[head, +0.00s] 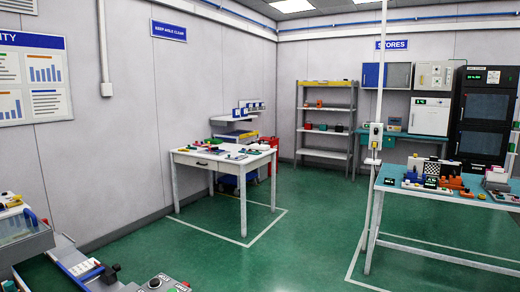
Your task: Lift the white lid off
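I cannot make out a white lid for certain in the head view. Small objects crowd the white table (240,167) in the middle distance, with pale flat pieces among them, too small to tell apart. More small parts stand on the teal-topped table (400,197) at the right, including a checkered board (431,167). Neither of my grippers is in view.
A grey bench (35,245) with a blue handle and a panel with knobs (157,283) fill the near bottom left. Grey shelves (326,115) and dark cabinets (486,112) stand at the back. Green floor (300,245) between the tables is clear.

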